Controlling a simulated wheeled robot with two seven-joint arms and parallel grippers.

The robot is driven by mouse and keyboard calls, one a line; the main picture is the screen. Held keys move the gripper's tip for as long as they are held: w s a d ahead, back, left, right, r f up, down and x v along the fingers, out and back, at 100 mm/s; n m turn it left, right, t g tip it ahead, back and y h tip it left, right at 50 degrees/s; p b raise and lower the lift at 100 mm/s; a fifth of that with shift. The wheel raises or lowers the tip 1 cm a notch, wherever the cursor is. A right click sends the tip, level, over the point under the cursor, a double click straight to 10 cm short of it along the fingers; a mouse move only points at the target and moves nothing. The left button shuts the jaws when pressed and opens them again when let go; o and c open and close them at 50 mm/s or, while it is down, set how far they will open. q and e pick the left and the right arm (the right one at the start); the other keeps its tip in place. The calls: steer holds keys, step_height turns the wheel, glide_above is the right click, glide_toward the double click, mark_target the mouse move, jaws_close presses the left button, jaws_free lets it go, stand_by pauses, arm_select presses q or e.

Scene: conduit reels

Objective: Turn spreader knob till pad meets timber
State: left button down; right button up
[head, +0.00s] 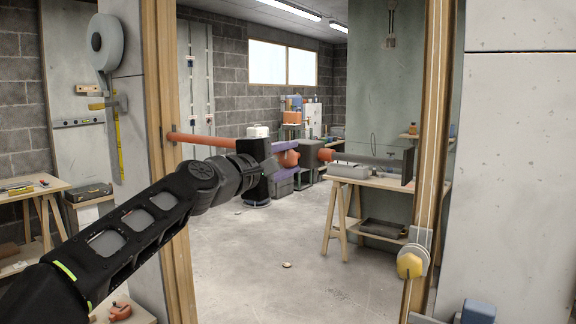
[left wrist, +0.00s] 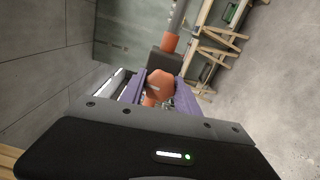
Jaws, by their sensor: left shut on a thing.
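The spreader spans the timber door frame. Its orange tube (head: 205,140) starts at the left timber post (head: 168,60). My left gripper (head: 287,158) is shut on the orange knob (left wrist: 160,84), with a purple finger on each side of it in the left wrist view. Beyond the knob are an orange collar (head: 325,155) and a grey rod (head: 365,159). The rod ends in a dark upright pad (head: 408,166) close to the right timber post (head: 436,110). A narrow gap seems to show there, but contact is hard to judge. My right gripper is out of view.
A wooden trestle bench (head: 380,181) stands behind the doorway. A yellow and grey device (head: 411,262) hangs on the right post. A concrete wall (head: 520,150) fills the right side. The floor through the doorway is mostly clear.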

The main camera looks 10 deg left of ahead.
arm_select(q)
steer(key=m+b, duration=0.1)
steer(key=m, duration=0.1)
steer(key=m+b, duration=0.1)
steer(key=m, duration=0.1)
steer(key=shift+f+m, duration=0.2)
steer(key=shift+m, duration=0.2)
steer(key=m+b, duration=0.1)
steer(key=m, duration=0.2)
steer(key=shift+m, duration=0.4)
steer(key=m+b, duration=0.1)
steer(key=m, duration=0.2)
steer(key=shift+m+b, duration=0.3)
steer(key=m+b, duration=0.1)
steer(key=m, duration=0.2)
steer(key=shift+m, duration=0.3)
steer(key=m, duration=0.3)
steer(key=shift+m, duration=0.4)
steer(key=m+b, duration=0.1)
steer(key=m, duration=0.7)
steer(key=shift+m, duration=0.4)
steer(key=m, duration=0.4)
